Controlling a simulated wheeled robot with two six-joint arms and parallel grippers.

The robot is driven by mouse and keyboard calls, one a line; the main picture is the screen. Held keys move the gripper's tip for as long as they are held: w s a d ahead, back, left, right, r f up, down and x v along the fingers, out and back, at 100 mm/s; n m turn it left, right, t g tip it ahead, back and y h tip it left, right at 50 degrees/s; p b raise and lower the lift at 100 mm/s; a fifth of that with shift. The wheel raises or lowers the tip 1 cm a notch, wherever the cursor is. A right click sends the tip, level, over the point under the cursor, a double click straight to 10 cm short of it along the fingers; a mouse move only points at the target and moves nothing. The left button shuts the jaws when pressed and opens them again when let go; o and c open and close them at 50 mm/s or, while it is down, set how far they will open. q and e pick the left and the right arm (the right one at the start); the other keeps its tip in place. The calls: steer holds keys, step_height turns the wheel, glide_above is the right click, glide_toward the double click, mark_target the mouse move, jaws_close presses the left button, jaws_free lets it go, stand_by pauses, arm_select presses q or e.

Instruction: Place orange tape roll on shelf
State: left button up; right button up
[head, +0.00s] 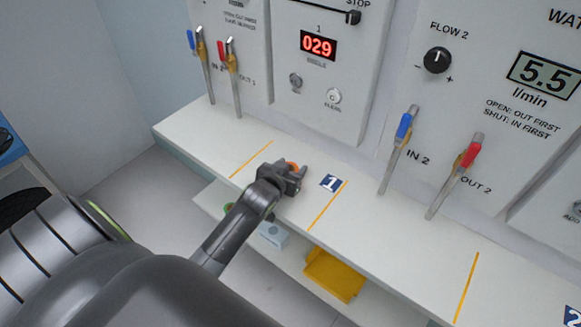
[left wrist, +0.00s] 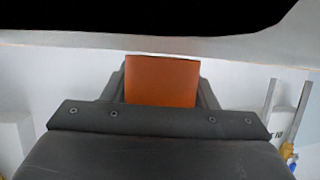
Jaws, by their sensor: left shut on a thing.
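My left gripper (head: 292,178) is over the white upper shelf (head: 352,226), beside the "1" label and between two orange lines. It is shut on the orange tape roll (head: 291,166); only a small orange part shows past the fingers in the head view. In the left wrist view the orange tape roll (left wrist: 162,81) fills the space between the two dark fingers of the gripper (left wrist: 160,90). I cannot tell whether the roll touches the shelf. My right gripper is not in view.
A wall panel with a red "029" display (head: 318,46) stands behind the shelf. Valves with blue (head: 404,126) and red (head: 471,154) handles rise at the back. A yellow bin (head: 334,275) and a pale box (head: 272,235) sit on the lower shelf. The upper shelf is clear right of the label.

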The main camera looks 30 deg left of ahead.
arm_select(q)
steer(key=shift+f, duration=0.2)
steer(key=o, duration=1)
steer(key=shift+c, duration=0.2)
steer(key=shift+r, duration=0.1)
steer(key=shift+s+r, duration=0.15)
steer(key=v, duration=1.1)
steer(key=shift+s+d, duration=0.1)
steer(key=shift+s, duration=0.25)
